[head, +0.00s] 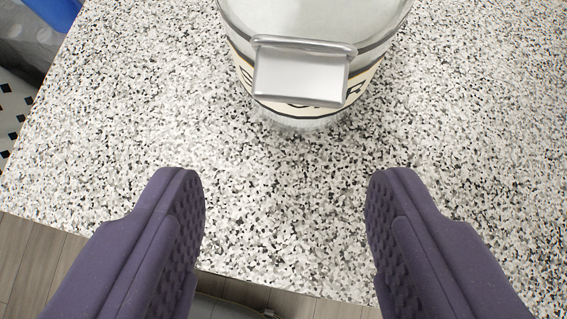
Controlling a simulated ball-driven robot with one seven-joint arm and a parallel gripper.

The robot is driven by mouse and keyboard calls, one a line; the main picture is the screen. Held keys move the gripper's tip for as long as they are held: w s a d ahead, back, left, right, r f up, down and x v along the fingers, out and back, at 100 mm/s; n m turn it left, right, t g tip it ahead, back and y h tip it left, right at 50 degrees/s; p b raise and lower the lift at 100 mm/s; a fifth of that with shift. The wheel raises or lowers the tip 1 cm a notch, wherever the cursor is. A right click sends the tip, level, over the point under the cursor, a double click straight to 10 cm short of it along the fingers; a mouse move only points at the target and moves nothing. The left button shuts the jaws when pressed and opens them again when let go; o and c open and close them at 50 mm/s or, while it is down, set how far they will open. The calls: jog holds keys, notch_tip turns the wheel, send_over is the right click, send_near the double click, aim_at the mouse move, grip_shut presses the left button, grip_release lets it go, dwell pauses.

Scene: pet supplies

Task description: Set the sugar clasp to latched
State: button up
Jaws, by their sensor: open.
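A clear glass sugar jar (236,58) with a label band stands at the top of the head view, cut off by the frame edge. A shiny metal clasp (302,77) with a wire bail sits on its near side, in front of the label, covering part of the lettering. I cannot tell from this angle whether the clasp is latched. My gripper (284,195) is open and empty, its two purple fingers wide apart. It is on the near side of the jar, apart from the jar and the clasp.
The jar stands on a speckled black-and-white counter (130,110). The counter is clear around the jar and between the fingers. Its front edge runs below, with wood floor (35,260) beyond. A blue object (55,12) shows at the top left, past the counter's side edge.

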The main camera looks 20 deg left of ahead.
aim_at(300, 103)
jog(key=f+t+b, duration=0.1)
jog(key=s+f+t+b, duration=0.1)
jog(key=t+b, duration=0.1)
jog(key=s+f+t+b, duration=0.1)
jog(key=t, duration=0.1)
jog(key=shift+s+a+f+y, duration=0.15)
jog(key=shift+f+y, duration=0.2)
jog(key=shift+y, duration=0.05)
jog(key=w+r+t+b, duration=0.1)
jog(key=w, duration=0.1)
jog(key=w+r+m+t, duration=0.1)
jog(key=w, duration=0.1)
jog(key=w+r+t+b, duration=0.1)
jog(key=w, duration=0.1)
jog(key=shift+a+t+h+b, duration=0.2)
jog(key=shift+t+h+b, duration=0.1)
jog(key=shift+h, duration=0.1)
